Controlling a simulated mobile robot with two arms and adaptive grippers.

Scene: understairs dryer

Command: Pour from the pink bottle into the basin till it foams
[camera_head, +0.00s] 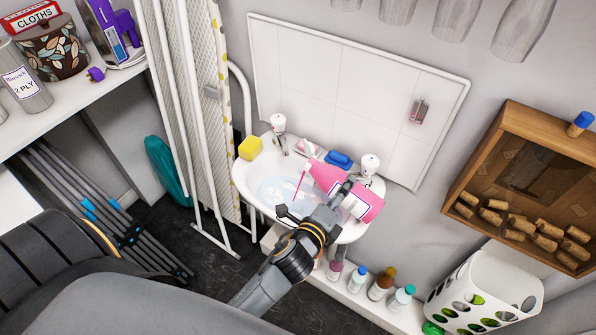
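The pink bottle (369,207) is tilted over the white basin (247,194), with its neck end toward the left. A thin pink stream (299,184) runs down from its neck into the basin. Pale bluish liquid (272,188) lies in the bowl; I cannot tell clearly whether there is foam on it. My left gripper (345,189) is shut around the bottle's middle and holds it above the basin's right side. The gripper and wrist hide part of the bottle and the basin's front. My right gripper is out of view.
Two taps (370,164) stand on the basin's back rim, with a yellow sponge (250,148) and a blue item (339,159). Several bottles (381,284) stand on a low shelf below. A wooden cork box (527,180) hangs at right. Folded white racks (185,110) lean at left.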

